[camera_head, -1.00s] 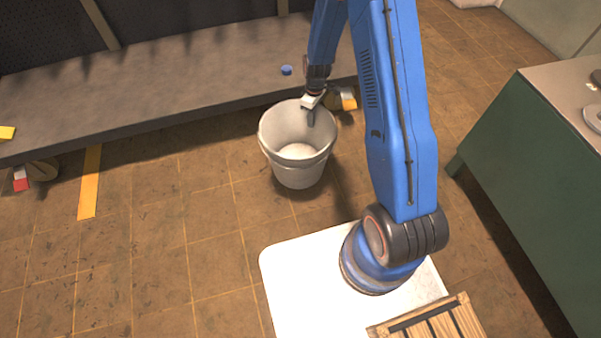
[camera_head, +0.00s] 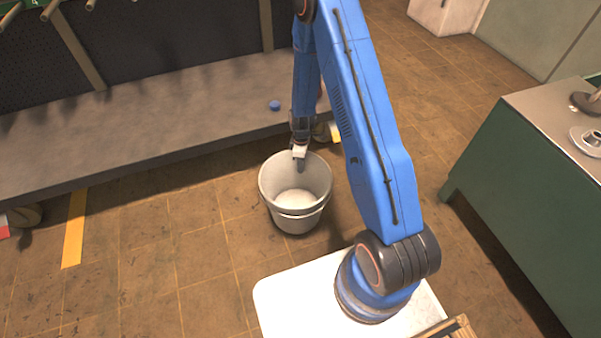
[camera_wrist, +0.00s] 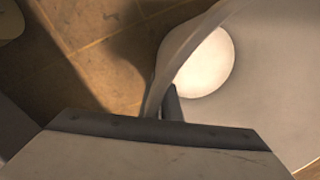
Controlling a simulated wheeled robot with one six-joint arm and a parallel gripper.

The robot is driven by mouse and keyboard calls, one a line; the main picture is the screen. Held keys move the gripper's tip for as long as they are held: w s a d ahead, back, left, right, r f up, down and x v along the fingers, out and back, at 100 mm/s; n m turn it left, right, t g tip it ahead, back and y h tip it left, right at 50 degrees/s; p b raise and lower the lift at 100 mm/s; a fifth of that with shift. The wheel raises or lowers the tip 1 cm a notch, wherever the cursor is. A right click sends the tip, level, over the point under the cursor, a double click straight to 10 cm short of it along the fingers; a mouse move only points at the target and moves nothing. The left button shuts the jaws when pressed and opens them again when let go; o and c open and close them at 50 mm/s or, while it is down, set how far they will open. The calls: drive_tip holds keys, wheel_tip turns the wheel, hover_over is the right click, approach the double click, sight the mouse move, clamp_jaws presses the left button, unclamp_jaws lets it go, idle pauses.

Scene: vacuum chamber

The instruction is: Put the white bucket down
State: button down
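The white bucket (camera_head: 298,222) is upright with its open top facing up, left of my arm and in front of the long grey ledge. My gripper (camera_head: 300,163) is at the far side of its rim, with one finger inside the bucket. In the wrist view the bucket's inner wall (camera_wrist: 275,75) and bright round bottom show at right. The rim runs down to my gripper (camera_wrist: 160,112), which appears shut on it; the outer finger is hidden. A shadow lies on the floor beside the bucket. I cannot tell whether its base touches the floor.
The grey ledge (camera_head: 130,130) runs along the back with a small blue object (camera_head: 275,105) on it. A green cabinet (camera_head: 510,190) stands at right. A yellow floor strip (camera_head: 74,235) is at left. The tiled floor left of the bucket is clear.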

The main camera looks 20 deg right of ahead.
drive_tip(key=shift+f, duration=2.05)
drive_tip(key=c, duration=2)
unclamp_jaws()
